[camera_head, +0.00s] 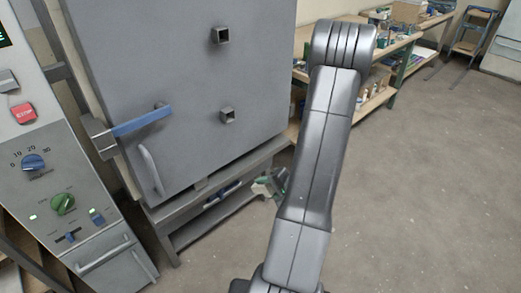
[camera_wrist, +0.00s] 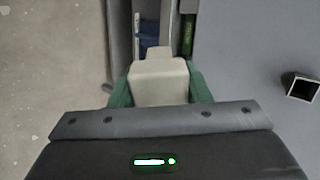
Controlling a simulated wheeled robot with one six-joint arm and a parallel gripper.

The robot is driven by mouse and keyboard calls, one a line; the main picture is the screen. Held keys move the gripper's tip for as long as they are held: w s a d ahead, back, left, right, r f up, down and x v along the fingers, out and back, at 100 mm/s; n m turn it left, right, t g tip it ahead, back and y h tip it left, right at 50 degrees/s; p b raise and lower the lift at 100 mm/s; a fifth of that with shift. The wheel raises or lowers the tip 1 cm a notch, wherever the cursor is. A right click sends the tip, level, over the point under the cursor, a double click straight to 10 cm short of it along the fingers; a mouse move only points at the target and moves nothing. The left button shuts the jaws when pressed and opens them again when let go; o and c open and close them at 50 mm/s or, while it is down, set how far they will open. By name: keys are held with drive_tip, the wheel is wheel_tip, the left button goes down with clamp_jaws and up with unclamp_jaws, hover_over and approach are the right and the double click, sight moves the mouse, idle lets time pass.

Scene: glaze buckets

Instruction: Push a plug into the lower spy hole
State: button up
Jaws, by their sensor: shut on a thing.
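The grey kiln door (camera_head: 180,80) carries two square spy holes in the head view. The upper spy hole (camera_head: 221,35) is near the door's top; the lower spy hole (camera_head: 228,115) is below it. My gripper (camera_head: 270,186) is low, below and right of the lower hole, partly hidden by my arm. In the wrist view its green fingers are shut on a cream, block-like plug (camera_wrist: 158,82). The plug is apart from the door. One spy hole (camera_wrist: 301,86) shows at the right edge of the wrist view; that view alone does not tell which.
A blue door latch (camera_head: 142,121) and a curved handle (camera_head: 151,169) stick out from the door's left. A control panel (camera_head: 50,170) stands at left. A low stand (camera_head: 215,200) is under the kiln. Workbenches (camera_head: 385,50) stand behind; the floor at right is clear.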

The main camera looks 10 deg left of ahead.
drive_tip(key=w+a+r+m+t+y+b, duration=0.1)
drive_tip(key=w+a+r+t+y+b, duration=0.2)
drive_tip(key=r, duration=0.5)
drive_tip(key=w+r+m+t+y+b, duration=0.2)
drive_tip(key=w+r+t+b, duration=0.25)
drive_tip(key=r, duration=0.35)
drive_tip(key=p+x, duration=0.2)
drive_tip(key=x, duration=0.4)
drive_tip(key=shift+s+a+f+g, duration=0.25)
drive_tip(key=shift+a+f+g, duration=0.1)
drive_tip(key=shift+a+g, duration=0.15)
drive_tip(key=shift+w+a+b, duration=0.2)
drive_tip(key=shift+a+b, duration=0.1)
drive_tip(key=shift+b, duration=0.55)
drive_tip(key=shift+w+a, duration=0.15)
drive_tip(key=shift+w+a+b, duration=0.45)
drive_tip(key=shift+a+b, duration=0.1)
drive_tip(key=shift+a, duration=0.05)
drive_tip(key=shift+w+a, duration=0.1)
drive_tip(key=shift+a, duration=0.05)
drive_tip(key=shift+b+x, duration=0.45)
drive_tip(key=shift+x, duration=0.45)
